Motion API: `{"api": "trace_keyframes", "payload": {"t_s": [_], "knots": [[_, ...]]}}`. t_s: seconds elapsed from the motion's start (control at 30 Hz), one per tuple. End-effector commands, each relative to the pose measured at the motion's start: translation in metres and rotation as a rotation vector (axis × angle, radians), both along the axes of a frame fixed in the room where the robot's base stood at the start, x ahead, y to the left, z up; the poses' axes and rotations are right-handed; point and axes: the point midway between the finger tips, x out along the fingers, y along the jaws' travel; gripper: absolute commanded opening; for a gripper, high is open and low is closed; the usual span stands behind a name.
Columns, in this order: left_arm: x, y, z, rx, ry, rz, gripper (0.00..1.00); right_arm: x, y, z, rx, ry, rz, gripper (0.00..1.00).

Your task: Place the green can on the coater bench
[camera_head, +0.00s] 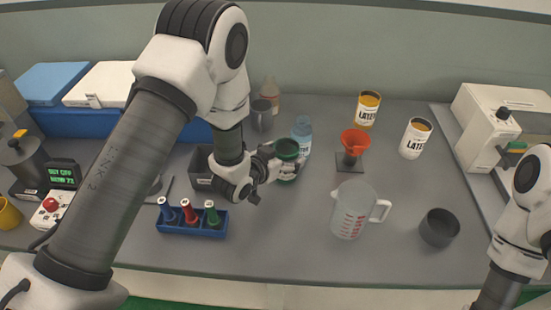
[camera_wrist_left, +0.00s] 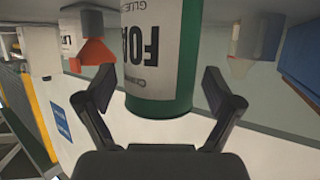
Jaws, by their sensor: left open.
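The green can (camera_head: 287,162) stands upright near the middle of the grey worktop in the head view. In the left wrist view the green can (camera_wrist_left: 162,60) shows a white label with dark letters; its top is cut off. My left gripper (camera_head: 272,166) is at the can's left side. In the left wrist view my open left gripper (camera_wrist_left: 162,92) has one finger on each side of the can, with gaps visible. A raised grey slab at the right (camera_head: 452,128) carries a white machine; I cannot tell whether this is the coater bench. My right gripper is out of frame.
A clear bottle (camera_head: 301,134) stands close behind the can. A red funnel (camera_head: 355,142), two LATEX cans (camera_head: 367,107) (camera_head: 415,138), a measuring jug (camera_head: 352,210) and a dark cup (camera_head: 439,228) stand to the right. A blue rack (camera_head: 190,222) is in front left.

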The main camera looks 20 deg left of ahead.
Motion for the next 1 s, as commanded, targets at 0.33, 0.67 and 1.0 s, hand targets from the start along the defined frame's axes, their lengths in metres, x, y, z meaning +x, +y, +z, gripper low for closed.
{"api": "trace_keyframes", "payload": {"t_s": [0.33,0.67,1.0], "knots": [[-0.075,0.022,0.027,-0.003,0.003,0.004,0.92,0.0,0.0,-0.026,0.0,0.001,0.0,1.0],[-0.103,0.029,0.043,0.0,0.0,0.0,0.92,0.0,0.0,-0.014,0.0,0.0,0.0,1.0],[-0.102,0.029,0.042,0.0,0.001,0.0,0.92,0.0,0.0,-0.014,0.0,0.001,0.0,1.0]]}}
